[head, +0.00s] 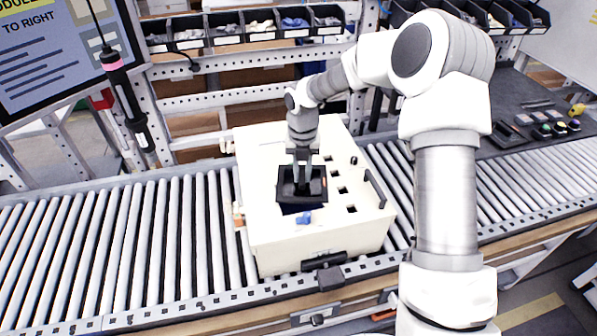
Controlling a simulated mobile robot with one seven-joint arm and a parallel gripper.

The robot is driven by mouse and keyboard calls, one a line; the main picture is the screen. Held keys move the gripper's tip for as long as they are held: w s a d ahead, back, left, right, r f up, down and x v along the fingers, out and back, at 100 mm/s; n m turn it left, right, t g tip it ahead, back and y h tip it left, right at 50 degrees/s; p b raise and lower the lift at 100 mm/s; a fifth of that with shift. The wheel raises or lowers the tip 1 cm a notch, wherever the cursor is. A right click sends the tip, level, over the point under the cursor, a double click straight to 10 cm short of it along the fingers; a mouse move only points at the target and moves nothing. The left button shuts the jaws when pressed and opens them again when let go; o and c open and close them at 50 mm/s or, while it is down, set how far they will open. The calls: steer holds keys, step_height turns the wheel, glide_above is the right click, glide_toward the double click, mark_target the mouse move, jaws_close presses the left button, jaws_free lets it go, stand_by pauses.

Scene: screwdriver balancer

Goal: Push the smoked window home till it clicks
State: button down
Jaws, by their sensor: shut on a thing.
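The smoked window (288,190) appears as a dark, black-framed square piece at the top of the cream housing (262,225). My gripper (302,187) comes down on it from above, its fingers shut on the window near its middle. The window lies at or just above a dark opening in the housing. A dark blue strip shows below its front edge. I cannot tell whether the window is flush or seated, because the gripper covers part of it and the view is small.
The housing stands on a roller conveyor (90,245). A small blue part (304,217) is on its top, near several square holes. A screwdriver (132,105) hangs at the left. Parts bins (245,27) line the back. A dark side table (530,115) is at the right.

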mark_target(299, 187)
steer(key=n, duration=0.2)
steer(key=a+n, duration=0.1)
steer(key=shift+w+f, duration=0.25)
steer(key=shift+w, duration=0.1)
steer(key=shift+f+b, duration=1.7)
steer(key=shift+f, duration=0.15)
steer(key=shift+f, duration=0.8)
stand_by(0.5)
steer(key=c, duration=0.7)
jaws_free()
